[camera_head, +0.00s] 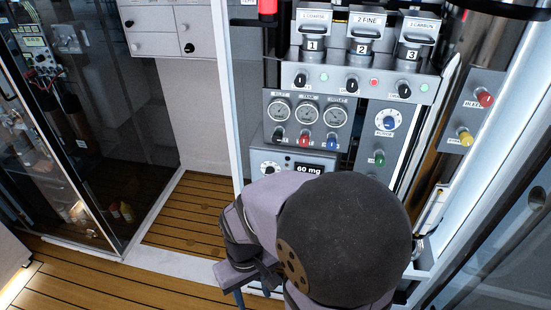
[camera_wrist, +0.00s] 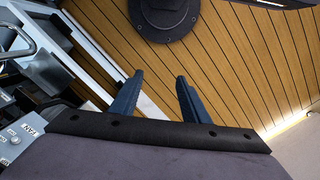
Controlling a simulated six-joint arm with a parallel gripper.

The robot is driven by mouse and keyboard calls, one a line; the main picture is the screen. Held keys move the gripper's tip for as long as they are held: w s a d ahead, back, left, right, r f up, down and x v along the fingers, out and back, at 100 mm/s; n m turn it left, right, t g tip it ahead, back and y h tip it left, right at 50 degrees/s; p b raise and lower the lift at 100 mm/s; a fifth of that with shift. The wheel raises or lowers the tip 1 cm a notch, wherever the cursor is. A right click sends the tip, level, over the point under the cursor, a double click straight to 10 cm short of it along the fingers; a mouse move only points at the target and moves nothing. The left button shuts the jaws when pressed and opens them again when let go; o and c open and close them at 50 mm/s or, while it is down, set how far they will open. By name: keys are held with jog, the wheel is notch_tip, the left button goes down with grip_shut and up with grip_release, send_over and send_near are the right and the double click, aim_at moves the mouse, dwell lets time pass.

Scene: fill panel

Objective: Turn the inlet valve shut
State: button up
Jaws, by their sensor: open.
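The fill panel (camera_head: 362,112) stands upright in the upper right of the head view. It carries several knobs and valves. A red knob (camera_head: 484,97) and a yellow knob (camera_head: 465,136) are on its right side plate.
My arm hides the lower panel in the head view. Three filter housings (camera_head: 363,35) with lever handles top the panel. A glass-doored cabinet (camera_head: 75,120) stands at left. A grey labelled plate (camera_wrist: 22,138) is at lower left in the wrist view. The wooden floor (camera_head: 185,215) is clear.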

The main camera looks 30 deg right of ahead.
jog(key=w+f+m+t+y+b, duration=0.1)
jog(key=w+f+b, duration=0.25)
jog(key=f, duration=0.25)
jog(key=w+f+m+b, duration=0.1)
jog(key=w+f+b, duration=0.2)
jog(key=f+b, duration=0.15)
jog(key=w+d+m+t+h+b, duration=0.1)
jog(key=w+d+m+t, duration=0.15)
jog(key=w+t, duration=0.7)
jog(key=w+d+r+m+h, duration=0.1)
jog(key=w+d+r+h, duration=0.4)
jog(key=w+d+r, duration=0.45)
jog(key=d+r+t+h, duration=0.2)
jog(key=d+r+h, duration=0.6)
jog(key=r, duration=0.6)
jog(key=shift+d+r, duration=0.25)
jog(key=shift+d, duration=0.2)
jog(key=shift+m, duration=0.25)
